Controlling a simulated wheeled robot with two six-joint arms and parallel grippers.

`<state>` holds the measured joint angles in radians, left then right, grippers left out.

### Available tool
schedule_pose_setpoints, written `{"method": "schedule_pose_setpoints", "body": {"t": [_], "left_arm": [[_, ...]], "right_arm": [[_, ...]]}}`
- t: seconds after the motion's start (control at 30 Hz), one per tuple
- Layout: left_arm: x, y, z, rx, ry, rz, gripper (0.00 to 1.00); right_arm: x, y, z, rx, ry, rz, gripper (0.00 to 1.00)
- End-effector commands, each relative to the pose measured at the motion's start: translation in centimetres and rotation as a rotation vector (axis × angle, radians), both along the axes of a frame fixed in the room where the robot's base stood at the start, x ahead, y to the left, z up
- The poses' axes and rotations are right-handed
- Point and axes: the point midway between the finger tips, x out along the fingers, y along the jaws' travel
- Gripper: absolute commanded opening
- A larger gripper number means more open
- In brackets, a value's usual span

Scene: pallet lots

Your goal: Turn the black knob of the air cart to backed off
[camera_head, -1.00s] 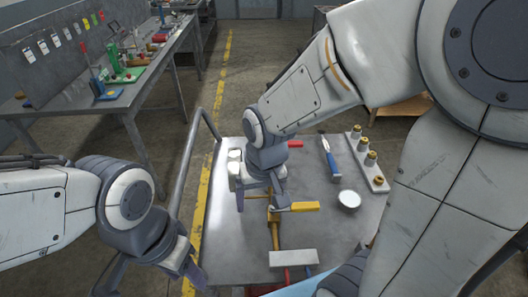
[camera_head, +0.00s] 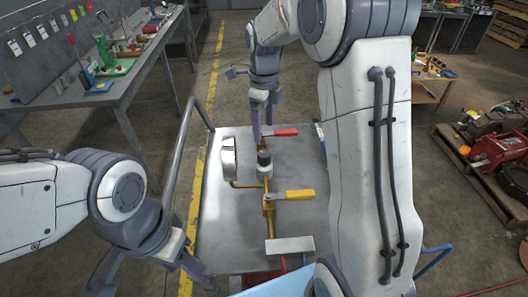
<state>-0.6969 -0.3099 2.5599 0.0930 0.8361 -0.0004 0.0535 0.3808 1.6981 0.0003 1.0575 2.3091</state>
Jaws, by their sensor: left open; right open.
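The air cart's grey top (camera_head: 225,245) carries a brass pipe line with a black knob (camera_head: 264,158) standing upright on a grey body. A round gauge (camera_head: 229,157) faces left beside the knob. My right gripper (camera_head: 263,131) is open and empty, with its fingers pointing down just beyond the knob in the picture. It looks apart from the knob, though the depth between them is hard to judge. My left gripper (camera_head: 155,281) is open and empty at the lower left, outside the cart; its fingertips are near the bottom edge.
A yellow lever (camera_head: 292,195) and a red lever (camera_head: 284,132) sit on the pipe line near the knob. A grey block (camera_head: 290,245) is at the front. The cart's handrail (camera_head: 181,155) runs along the left. My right arm hides the cart's right side.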

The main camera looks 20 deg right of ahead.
Motion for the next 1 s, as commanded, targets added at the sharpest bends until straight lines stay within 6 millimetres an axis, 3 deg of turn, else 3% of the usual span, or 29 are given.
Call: {"method": "schedule_pose_setpoints", "body": {"t": [0.17, 0.7, 1.0], "left_arm": [[0.0, 0.0, -0.1, 0.000, 0.000, 0.000, 0.50], [0.0, 0.0, -0.2, 0.000, 0.000, 0.000, 0.50], [0.0, 0.0, -0.2, 0.000, 0.000, 0.000, 0.50]], "right_arm": [[0.4, -0.3, -0.6, 0.000, 0.008, -0.090, 0.84], [0.3, -0.3, -9.3, 0.000, 0.008, -0.087, 0.84], [0.4, -0.3, -10.4, 0.000, 0.005, -0.087, 0.84]]}}
